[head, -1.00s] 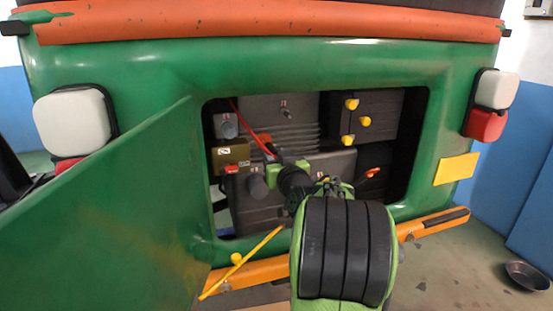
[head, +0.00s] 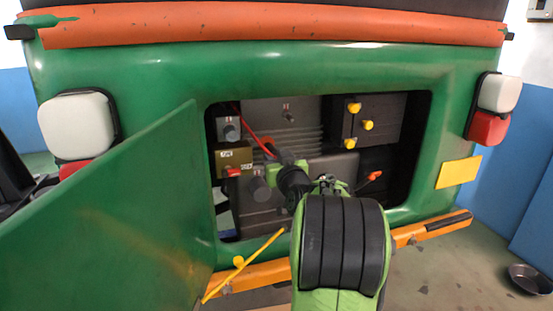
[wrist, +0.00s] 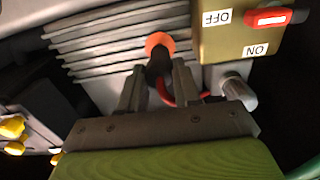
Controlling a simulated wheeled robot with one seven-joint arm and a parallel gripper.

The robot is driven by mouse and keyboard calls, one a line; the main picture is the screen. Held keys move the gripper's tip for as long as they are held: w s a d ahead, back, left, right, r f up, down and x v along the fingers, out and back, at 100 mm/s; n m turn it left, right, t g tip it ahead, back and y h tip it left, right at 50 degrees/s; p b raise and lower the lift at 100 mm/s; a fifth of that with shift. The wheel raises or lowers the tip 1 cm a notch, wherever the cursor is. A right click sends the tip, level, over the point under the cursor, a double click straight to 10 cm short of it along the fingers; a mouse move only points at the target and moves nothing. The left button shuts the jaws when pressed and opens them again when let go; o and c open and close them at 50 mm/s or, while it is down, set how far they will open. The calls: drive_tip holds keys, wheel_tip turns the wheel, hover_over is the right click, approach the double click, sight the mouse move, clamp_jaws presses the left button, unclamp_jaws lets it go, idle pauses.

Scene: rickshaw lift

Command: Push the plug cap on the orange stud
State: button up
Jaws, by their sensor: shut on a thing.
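The orange stud (wrist: 160,41) shows in the wrist view as a round orange end against the grey ribbed block. In the head view, a small orange-red bit of it (head: 269,147) shows beside my gripper. The dark plug cap (wrist: 159,62) is between my fingertips, with a red cable running from it. My gripper (wrist: 157,72) is shut on the cap, whose far end overlaps the orange in the picture. I cannot tell whether cap and stud touch. In the head view my gripper (head: 285,160) largely hides the cap.
The gripper is inside the green body's opening. A brass ON/OFF switch box (wrist: 232,32) with a red lever and a grey knob (wrist: 238,90) sit close on the right in the wrist view. Yellow knobs (head: 354,107) stand right. The open green door (head: 120,220) fills the left.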

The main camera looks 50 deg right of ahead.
drive_tip(key=shift+b+x, duration=0.45)
drive_tip(key=shift+x, duration=0.5)
idle(2.1)
drive_tip(key=o, duration=1)
drive_tip(key=shift+c, duration=0.4)
drive_tip(key=shift+s+a+f+b, duration=0.1)
drive_tip(key=shift+s+b, duration=0.1)
drive_tip(key=shift+b, duration=0.1)
drive_tip(key=b+v, duration=0.4)
drive_tip(key=v, duration=0.3)
drive_tip(key=shift+s+a, duration=0.2)
drive_tip(key=shift+s, duration=0.05)
